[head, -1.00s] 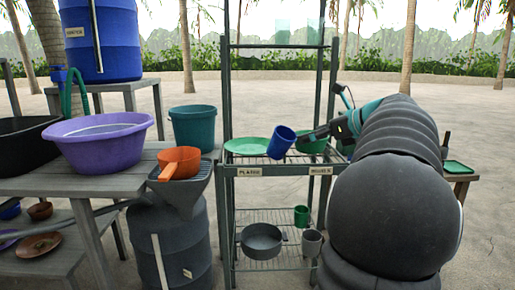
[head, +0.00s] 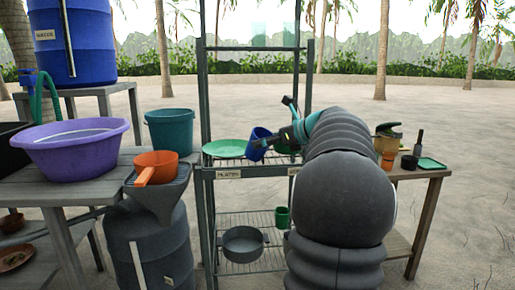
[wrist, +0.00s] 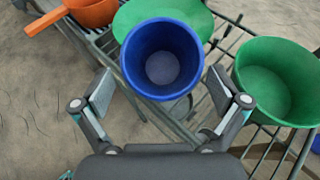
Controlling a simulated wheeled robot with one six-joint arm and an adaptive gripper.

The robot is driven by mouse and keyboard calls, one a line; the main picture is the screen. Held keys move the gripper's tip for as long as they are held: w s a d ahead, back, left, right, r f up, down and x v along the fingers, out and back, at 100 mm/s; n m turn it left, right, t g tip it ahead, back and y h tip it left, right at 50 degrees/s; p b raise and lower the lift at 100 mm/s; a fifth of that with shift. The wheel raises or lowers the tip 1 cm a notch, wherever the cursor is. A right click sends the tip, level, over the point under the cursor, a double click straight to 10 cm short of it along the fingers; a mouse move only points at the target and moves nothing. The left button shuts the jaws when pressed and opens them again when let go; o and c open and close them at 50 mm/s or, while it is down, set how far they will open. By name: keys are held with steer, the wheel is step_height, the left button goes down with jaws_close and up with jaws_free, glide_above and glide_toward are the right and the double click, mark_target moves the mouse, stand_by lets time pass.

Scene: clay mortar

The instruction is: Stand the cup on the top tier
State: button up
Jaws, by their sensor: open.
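The blue cup (head: 258,143) leans at a tilt by the labelled shelf of the dark metal rack (head: 206,110), beside a green plate (head: 224,148). My gripper (head: 283,138) is to its right. In the wrist view the cup (wrist: 162,60) has its mouth toward the camera, just beyond and between the spread fingers of my gripper (wrist: 162,97). The fingers are open, with gaps between them and the cup. I cannot tell whether the cup's base touches the shelf. The rack's upper tier (head: 250,48) holds clear glasses (head: 268,36).
A green bowl (wrist: 278,82) sits right of the cup. An orange scoop (head: 156,166) and purple basin (head: 70,145) are at left. The lower shelf holds a grey pan (head: 243,243) and green mug (head: 282,217). A wooden table (head: 425,173) with small items stands right.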

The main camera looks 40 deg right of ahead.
mark_target(259, 159)
steer(key=x, duration=0.3)
steer(key=shift+w+f, duration=0.15)
steer(key=shift+w, duration=0.1)
steer(key=c, duration=1.4)
steer(key=shift+o, duration=0.2)
steer(key=shift+r, duration=0.75)
steer(key=r, duration=0.2)
steer(key=d+r+p, duration=0.1)
steer(key=shift+w+d+r+p, duration=0.2)
steer(key=shift+r+p, duration=0.1)
steer(key=shift+r, duration=0.1)
steer(key=w+d+r+p, duration=0.2)
steer(key=d+r, duration=0.3)
steer(key=d, duration=0.5)
steer(key=shift+w+r+p, duration=0.15)
steer(key=shift+r+p, duration=0.2)
steer(key=shift+p, duration=0.25)
